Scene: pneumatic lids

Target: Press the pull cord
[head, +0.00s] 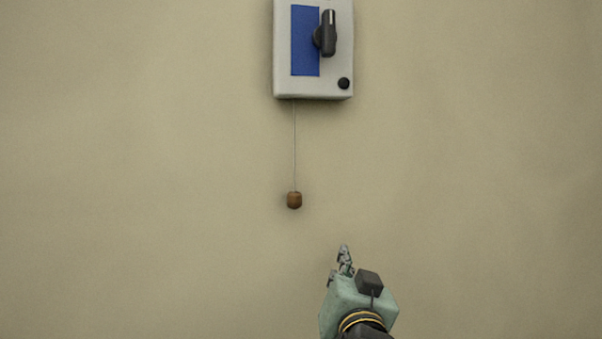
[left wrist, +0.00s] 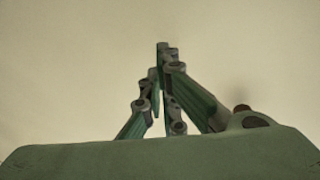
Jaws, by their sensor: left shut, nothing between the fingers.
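The pull cord (head: 295,145) is a thin grey string hanging straight down from a white box on the wall. A small brown knob (head: 294,200) is at its lower end. My left gripper (head: 343,250) is below and to the right of the knob, apart from it in the picture. Its fingers are shut and empty. In the left wrist view the shut fingers (left wrist: 163,47) point up against plain wall. A small brown piece (left wrist: 242,108) shows behind the gripper's right side there; it looks like the knob. My right gripper is not in view.
The white box (head: 283,85) carries a blue panel (head: 304,40), a dark rotary handle (head: 327,35) and a black round button (head: 344,83). The beige wall (head: 140,170) around the cord is bare on both sides.

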